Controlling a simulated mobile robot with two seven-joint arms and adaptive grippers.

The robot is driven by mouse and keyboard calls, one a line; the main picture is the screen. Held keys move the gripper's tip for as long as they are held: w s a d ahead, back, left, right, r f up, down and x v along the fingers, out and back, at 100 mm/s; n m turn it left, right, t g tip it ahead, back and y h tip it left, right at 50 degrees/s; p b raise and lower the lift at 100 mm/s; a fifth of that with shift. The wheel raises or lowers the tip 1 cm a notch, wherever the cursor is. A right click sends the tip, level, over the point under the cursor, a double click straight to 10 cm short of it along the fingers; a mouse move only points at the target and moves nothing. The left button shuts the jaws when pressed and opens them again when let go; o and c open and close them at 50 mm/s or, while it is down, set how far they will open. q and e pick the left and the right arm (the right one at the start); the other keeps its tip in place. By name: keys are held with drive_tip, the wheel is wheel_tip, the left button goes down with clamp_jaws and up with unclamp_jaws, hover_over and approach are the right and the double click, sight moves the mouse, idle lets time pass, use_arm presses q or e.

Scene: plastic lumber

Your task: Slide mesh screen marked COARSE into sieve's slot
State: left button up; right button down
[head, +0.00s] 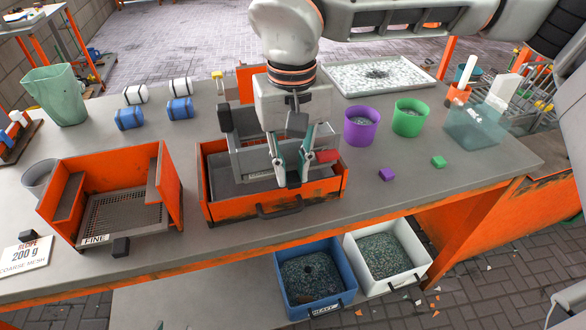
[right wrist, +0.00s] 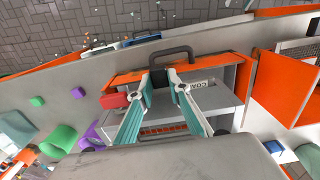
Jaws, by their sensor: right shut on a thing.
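An orange open-topped box with a dark front handle, which looks like the sieve (head: 230,211), stands at mid-table. A grey frame (head: 237,163) sits within its walls, and a red piece (head: 327,156) is at its right side. The grey mesh screen (right wrist: 203,88) with the partly hidden letters "COA" shows in the right wrist view behind the box's orange front. My right gripper (head: 291,177) points down over the box's front, its fingertips closed on the screen's small dark front knob. How deep the screen sits in the slot is hidden. My left gripper is out of view.
Left of the box is an orange housing (head: 171,190) with a mesh marked FINE (head: 95,239). Purple (head: 361,126) and green (head: 408,118) cups and small blocks stand right. Blue (head: 319,299) and white bins (head: 413,240) are below the front edge. A recipe card (head: 25,253) lies left.

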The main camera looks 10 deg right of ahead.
drive_tip(key=shift+w, duration=0.65)
drive_tip(key=c, duration=2.1)
unclamp_jaws()
drive_tip(key=shift+o, duration=1.4)
drive_tip(key=shift+w+a, duration=0.1)
drive_tip(key=shift+a, duration=0.1)
drive_tip(key=shift+d, duration=0.1)
drive_tip(key=shift+d, duration=0.1)
drive_tip(key=shift+s+f, duration=0.1)
drive_tip(key=shift+s, duration=0.4)
drive_tip(key=s, duration=1.1)
drive_tip(key=shift+s+d, duration=0.2)
drive_tip(key=shift+s, duration=0.1)
